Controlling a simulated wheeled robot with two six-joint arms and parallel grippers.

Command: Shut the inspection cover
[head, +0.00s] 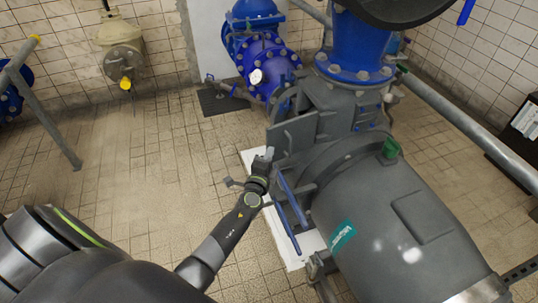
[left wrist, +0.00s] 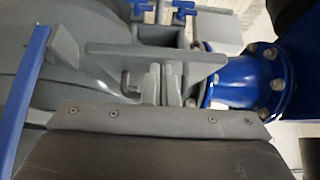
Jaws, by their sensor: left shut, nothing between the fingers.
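The inspection cover looks to be the flat grey plate (head: 293,135) that stands out from the side of the grey pump housing (head: 330,120), so it appears open. My left gripper (head: 266,156) is shut and empty, just in front of and below the plate's left end. In the left wrist view the fingertips (left wrist: 162,84) point at a grey plate (left wrist: 110,48), which seems to be the same cover. I cannot tell whether they touch it. Behind the plate is a recess with brass-coloured parts (left wrist: 150,14). My right gripper is not in view.
Blue bars (head: 288,222) stick out beside the pump, close to my left forearm. A large grey motor (head: 400,235) fills the right. Blue flanged pipe (head: 262,65) stands behind. The tiled floor (head: 140,190) on the left is clear.

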